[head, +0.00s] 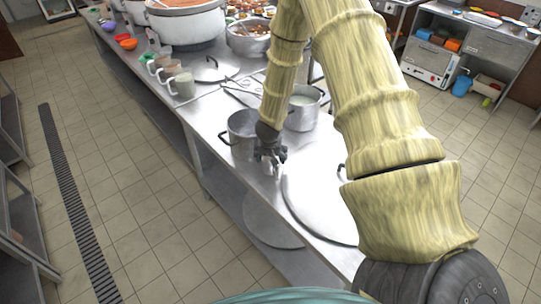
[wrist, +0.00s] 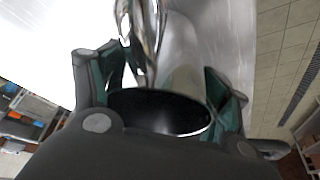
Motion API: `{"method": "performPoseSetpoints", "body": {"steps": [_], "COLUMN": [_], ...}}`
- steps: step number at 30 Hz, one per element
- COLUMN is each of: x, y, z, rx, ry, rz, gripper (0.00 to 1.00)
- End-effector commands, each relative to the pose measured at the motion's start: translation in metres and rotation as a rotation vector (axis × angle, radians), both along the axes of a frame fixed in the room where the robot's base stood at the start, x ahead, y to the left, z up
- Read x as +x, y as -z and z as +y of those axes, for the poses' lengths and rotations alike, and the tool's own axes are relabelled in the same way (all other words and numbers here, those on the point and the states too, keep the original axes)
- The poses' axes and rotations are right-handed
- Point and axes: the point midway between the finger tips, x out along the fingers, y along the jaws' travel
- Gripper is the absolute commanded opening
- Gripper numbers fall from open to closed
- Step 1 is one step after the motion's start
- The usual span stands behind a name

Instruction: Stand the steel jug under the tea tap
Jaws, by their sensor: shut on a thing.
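My gripper (head: 270,158) is low over the near part of the steel counter, just in front of a steel pot. In the wrist view my gripper (wrist: 160,95) has its two green-lined fingers either side of a shiny steel piece (wrist: 142,40), which I take to be the steel jug. A dark round surface with a bright edge lies between the fingers; I cannot tell if it is part of the jug. In the head view the gripper and arm hide most of the jug. I cannot make out the tea tap.
The open steel pot (head: 243,130) stands close behind my gripper, and another pot (head: 303,110) is behind my arm. A large round lid (head: 315,200) lies to the right. Several mugs (head: 181,84) stand farther back. The tiled floor (head: 130,190) at left is clear.

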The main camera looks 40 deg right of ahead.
Motion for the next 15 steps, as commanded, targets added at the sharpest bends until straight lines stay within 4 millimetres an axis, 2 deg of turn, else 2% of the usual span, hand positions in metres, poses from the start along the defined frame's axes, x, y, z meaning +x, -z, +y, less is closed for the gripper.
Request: {"method": "performPoseSetpoints", "body": {"steps": [4,15], "x": [0.0002,0.0002], "y": [0.0071,0.0113], "z": [0.0,0.0], "rx": [0.001,-0.001], "ry": [0.001,0.0], "rz": [-0.001,-0.001], "gripper": [0.26,0.26]}}
